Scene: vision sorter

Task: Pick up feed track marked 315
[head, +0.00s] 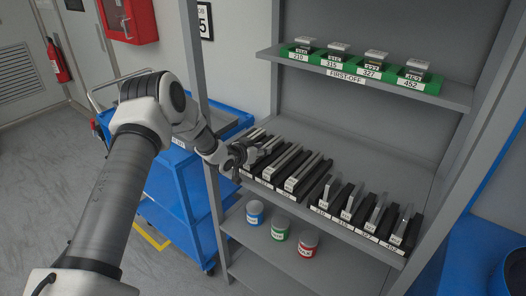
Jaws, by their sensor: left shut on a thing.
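My left gripper (243,156) reaches in from the left to the front end of the long feed tracks on the middle shelf. It is shut on a feed track (268,146) in the left part of that row; the gripper hides its front end and I cannot read its number. More long feed tracks (304,174) lie side by side to the right. I cannot tell whether the held track is clear of its place. My right gripper is not in view.
Shorter tilted pieces (350,205) stand right of the tracks, above labels. The upper shelf has a green first-off holder (362,77). Blue, green and red cans (307,243) stand on the lower shelf. A blue cart (172,188) is left of the rack, close under my arm.

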